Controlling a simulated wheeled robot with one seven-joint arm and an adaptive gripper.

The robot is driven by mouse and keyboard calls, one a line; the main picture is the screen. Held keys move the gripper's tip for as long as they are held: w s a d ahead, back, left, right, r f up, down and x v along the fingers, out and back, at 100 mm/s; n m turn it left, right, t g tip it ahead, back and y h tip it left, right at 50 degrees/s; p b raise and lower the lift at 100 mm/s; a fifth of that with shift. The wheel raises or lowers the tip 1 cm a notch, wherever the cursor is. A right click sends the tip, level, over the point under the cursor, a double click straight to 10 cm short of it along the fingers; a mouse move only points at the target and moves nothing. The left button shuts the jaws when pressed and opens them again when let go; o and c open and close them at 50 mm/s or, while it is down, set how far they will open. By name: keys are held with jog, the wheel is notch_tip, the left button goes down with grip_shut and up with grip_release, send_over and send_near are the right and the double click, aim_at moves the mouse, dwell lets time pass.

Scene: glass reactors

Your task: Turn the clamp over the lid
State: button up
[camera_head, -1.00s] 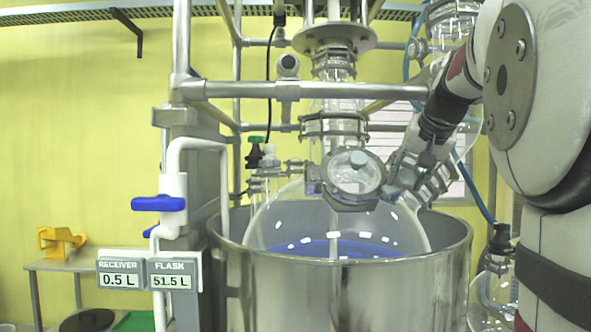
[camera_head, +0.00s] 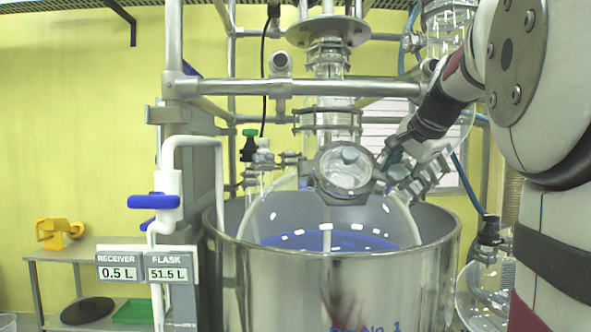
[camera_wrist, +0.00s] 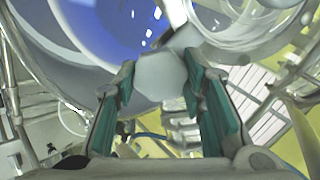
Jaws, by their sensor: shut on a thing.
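The round glass lid (camera_head: 345,168) sits in a metal ring on the port at the front of the large glass flask (camera_head: 275,220). The grey clamp (camera_wrist: 160,76) is a block between my fingertips in the wrist view. In the head view it is small and partly hidden at the lid's right edge. My gripper (camera_head: 386,166) reaches in from the right, beside the lid. In the wrist view my gripper (camera_wrist: 160,95) has its teal-padded fingers shut on the clamp, one on each side. How far the clamp lies over the lid is not clear.
The flask, with blue liquid, sits in a steel vessel (camera_head: 335,290). Metal frame bars (camera_head: 300,88) run above the lid. A white pipe with a blue valve handle (camera_head: 156,201) stands at left. Another ringed fitting (camera_head: 418,185) is close to the right of my gripper.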

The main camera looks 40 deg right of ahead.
jog(key=shift+f, duration=0.1)
dwell(0.5)
jog(key=o, duration=1.2)
jog(key=v, duration=1.2)
jog(key=shift+d, duration=0.1)
